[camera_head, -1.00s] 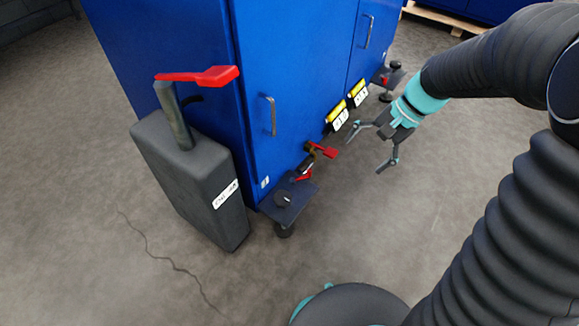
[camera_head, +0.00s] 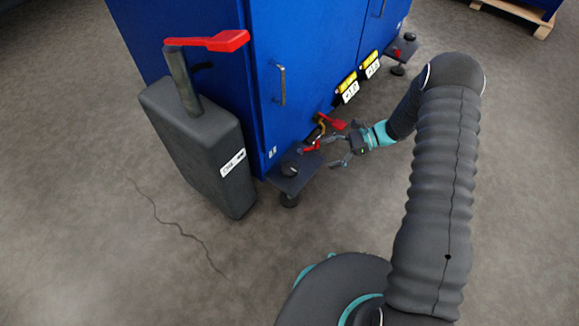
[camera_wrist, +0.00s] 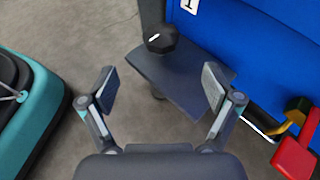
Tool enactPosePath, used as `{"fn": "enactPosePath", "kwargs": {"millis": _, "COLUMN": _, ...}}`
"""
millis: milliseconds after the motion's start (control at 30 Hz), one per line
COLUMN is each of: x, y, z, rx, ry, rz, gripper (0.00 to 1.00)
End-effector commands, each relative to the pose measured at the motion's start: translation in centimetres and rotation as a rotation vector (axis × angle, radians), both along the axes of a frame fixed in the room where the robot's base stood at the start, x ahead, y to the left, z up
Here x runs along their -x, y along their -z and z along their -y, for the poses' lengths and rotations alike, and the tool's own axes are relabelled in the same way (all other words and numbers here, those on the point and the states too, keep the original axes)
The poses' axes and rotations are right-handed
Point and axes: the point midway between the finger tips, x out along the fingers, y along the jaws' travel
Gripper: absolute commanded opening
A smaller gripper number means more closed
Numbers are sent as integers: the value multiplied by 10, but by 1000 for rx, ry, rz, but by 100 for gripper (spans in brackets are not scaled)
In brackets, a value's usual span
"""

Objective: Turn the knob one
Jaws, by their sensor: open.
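A black faceted knob (camera_head: 289,170) with a white mark sits on a dark plate (camera_head: 290,184) at the near bottom corner of the blue cabinet. In the wrist view the knob (camera_wrist: 161,39) is near the plate's far edge, and a partly cut-off white label (camera_wrist: 188,5) reading 1 is on the blue panel beyond it. My gripper (camera_head: 333,152) is open and empty, to the right of the plate in the head view. In the wrist view my gripper (camera_wrist: 160,84) has its fingers spread, with the knob beyond the fingertips and not touched.
Red-handled valves (camera_head: 331,122) stick out low on the cabinet, close to my gripper; a red handle (camera_wrist: 297,155) is right of my fingers. A grey box with a red lever (camera_head: 207,42) stands left. A similar plate (camera_head: 402,50) is at the far corner.

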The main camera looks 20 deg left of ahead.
Motion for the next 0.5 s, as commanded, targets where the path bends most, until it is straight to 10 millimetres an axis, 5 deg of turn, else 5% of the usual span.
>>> {"fn": "enactPosePath", "kwargs": {"millis": 267, "x": 5, "y": 16, "z": -14, "rx": -11, "ry": 14, "rz": -26, "gripper": 89}}
{"fn": "enactPosePath", "kwargs": {"millis": 500, "x": 21, "y": 31, "z": -50, "rx": -9, "ry": 12, "rz": -27, "gripper": 89}}
